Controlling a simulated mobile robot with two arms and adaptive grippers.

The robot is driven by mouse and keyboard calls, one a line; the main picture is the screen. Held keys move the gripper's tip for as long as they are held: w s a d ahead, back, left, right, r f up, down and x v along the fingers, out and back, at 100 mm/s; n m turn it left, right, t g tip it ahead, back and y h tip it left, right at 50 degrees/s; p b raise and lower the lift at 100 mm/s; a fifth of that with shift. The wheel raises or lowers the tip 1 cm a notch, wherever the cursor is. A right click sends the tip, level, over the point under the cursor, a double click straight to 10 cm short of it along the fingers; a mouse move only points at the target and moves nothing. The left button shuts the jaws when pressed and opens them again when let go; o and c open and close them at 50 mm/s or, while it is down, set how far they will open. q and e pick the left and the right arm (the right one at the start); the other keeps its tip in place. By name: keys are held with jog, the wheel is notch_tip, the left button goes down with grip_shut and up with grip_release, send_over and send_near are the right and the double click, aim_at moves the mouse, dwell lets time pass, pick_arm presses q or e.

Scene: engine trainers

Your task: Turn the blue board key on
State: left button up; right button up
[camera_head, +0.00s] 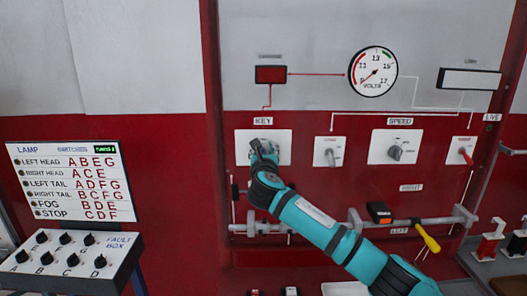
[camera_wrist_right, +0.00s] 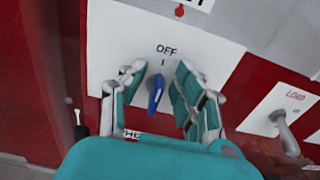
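The blue key (camera_wrist_right: 155,94) sits in the white KEY plate (camera_wrist_right: 110,40) on the red panel. The word OFF and a short mark are printed above it. The key stands nearly upright in the right wrist view, with its lower end tilted slightly left. My right gripper (camera_wrist_right: 157,85) is open, with its fingers spread on both sides of the key and apart from it. In the head view my right gripper (camera_head: 261,150) is in front of the KEY plate (camera_head: 283,140) and hides the key. My left gripper is in neither view.
Right of the KEY plate are the LOAD switch plate (camera_head: 336,150), the SPEED knob (camera_head: 396,152) and a red switch (camera_head: 466,155). A volt gauge (camera_head: 373,71) is above. A rail (camera_head: 330,226) with a yellow-handled tool (camera_head: 426,238) runs below. A fault box (camera_head: 68,262) stands left.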

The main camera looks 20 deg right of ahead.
grip_shut()
